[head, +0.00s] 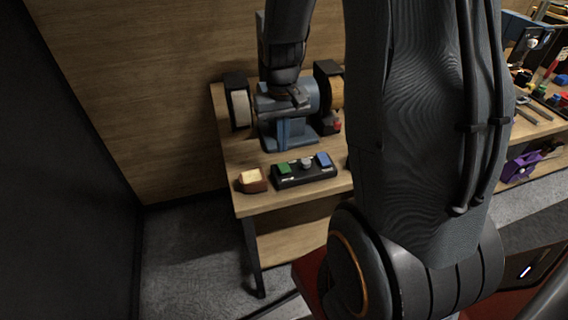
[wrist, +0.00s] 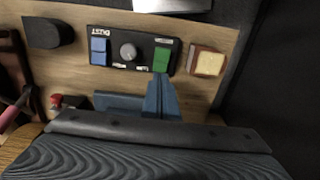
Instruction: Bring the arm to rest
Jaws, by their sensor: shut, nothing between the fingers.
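My arm hangs across the head view, its thick dark link covering the middle right. Its slimmer far part comes down over the blue bench grinder (head: 288,135).
The wooden bench (head: 240,190) carries a control box (head: 305,172) with green and blue buttons and a brown block with a pale top (head: 252,180). A black rounded object (wrist: 48,32) stands beside the box. A second bench (head: 530,128) with tools is at right. Grey floor (head: 190,250) is open at left.

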